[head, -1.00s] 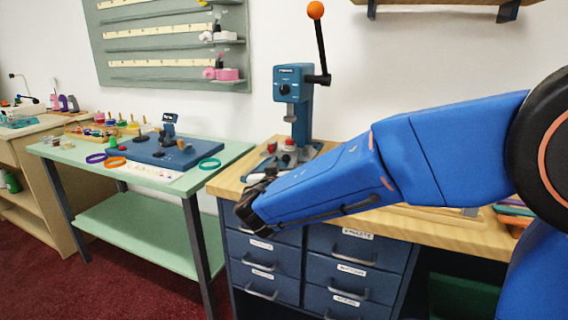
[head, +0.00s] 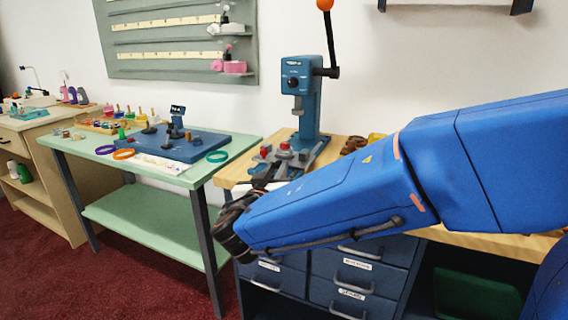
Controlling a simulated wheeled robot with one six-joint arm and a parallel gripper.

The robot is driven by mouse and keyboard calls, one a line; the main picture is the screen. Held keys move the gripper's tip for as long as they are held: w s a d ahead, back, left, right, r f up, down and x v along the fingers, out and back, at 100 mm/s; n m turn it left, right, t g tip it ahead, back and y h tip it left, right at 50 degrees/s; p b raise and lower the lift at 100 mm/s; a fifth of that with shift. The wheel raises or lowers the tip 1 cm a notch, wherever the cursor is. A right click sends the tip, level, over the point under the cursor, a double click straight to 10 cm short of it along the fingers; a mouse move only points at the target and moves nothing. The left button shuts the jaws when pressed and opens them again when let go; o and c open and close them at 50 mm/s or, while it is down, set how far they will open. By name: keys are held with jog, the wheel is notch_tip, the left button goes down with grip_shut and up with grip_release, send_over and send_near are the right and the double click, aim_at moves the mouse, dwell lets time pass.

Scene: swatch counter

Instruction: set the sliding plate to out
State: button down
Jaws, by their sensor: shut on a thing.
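A blue lever press (head: 302,95) stands upright on the wooden bench, its lever with an orange knob raised. Low at its base is the grey sliding plate (head: 287,160), with small red knobs around it. My gripper (head: 264,178) is at the near side of the press base, just over the front left edge of the bench. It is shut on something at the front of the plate. My wrist and forearm hide much of the grip and the near part of the plate, so the exact contact is not clear.
The wooden bench (head: 232,172) has blue drawers (head: 350,278) below, all shut. A green table (head: 222,165) to the left holds a blue board (head: 190,147) and coloured rings. Brown and yellow items (head: 354,144) lie right of the press. Red floor is clear at front left.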

jog(key=shift+s+a, duration=0.2)
jog(key=shift+s, duration=0.35)
jog(key=shift+s+a, duration=0.2)
jog(key=shift+s, duration=0.35)
jog(key=shift+f, duration=0.1)
jog(key=c, duration=1.6)
grip_release()
jog(key=shift+s, duration=0.1)
jog(key=s+a, duration=0.1)
jog(key=s, duration=1)
jog(key=s+a, duration=0.1)
jog(key=s, duration=0.5)
jog(key=shift+s+a, duration=0.1)
jog(key=shift+a, duration=0.25)
